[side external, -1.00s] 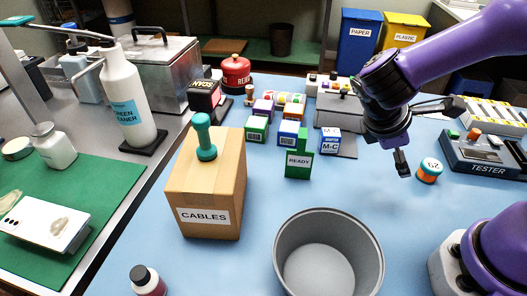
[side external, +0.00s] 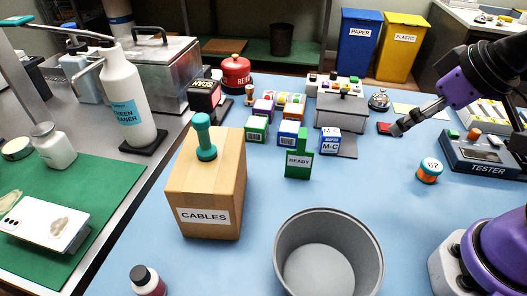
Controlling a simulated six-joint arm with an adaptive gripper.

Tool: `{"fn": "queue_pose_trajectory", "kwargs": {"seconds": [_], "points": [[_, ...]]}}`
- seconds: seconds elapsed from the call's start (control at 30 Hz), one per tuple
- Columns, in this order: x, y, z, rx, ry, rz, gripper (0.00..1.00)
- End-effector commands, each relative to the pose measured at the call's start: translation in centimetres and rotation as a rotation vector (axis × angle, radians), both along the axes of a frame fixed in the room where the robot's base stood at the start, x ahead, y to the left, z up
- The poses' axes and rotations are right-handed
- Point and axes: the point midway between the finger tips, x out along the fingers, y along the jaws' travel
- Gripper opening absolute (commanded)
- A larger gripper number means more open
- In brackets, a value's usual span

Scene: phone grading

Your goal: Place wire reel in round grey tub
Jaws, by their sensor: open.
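My gripper (side external: 398,129) is open and empty, above and behind the reel, beside a small red and black item. It is apart from the reel. The fingers are seen edge-on.
A cardboard CABLES box (side external: 206,190) with a teal-handled stamp on top stands left of the tub. A green READY sign (side external: 298,160) and small boxes stand mid-table. The tester (side external: 486,152) is right of the reel. The table between reel and tub is clear.

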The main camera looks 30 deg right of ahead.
Motion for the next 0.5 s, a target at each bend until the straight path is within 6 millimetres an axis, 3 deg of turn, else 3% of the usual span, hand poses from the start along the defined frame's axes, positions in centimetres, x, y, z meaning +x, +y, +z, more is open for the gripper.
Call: {"fn": "queue_pose_trajectory", "kwargs": {"seconds": [0.17,0.33,0.5], "points": [[0.4,-1.7,-0.6,-0.041,0.069,0.005,0.90],[0.7,-7.1,-2.9,-0.101,0.277,0.057,0.90],[-0.3,-11.8,-5.4,-0.076,0.436,0.140,0.90]]}}
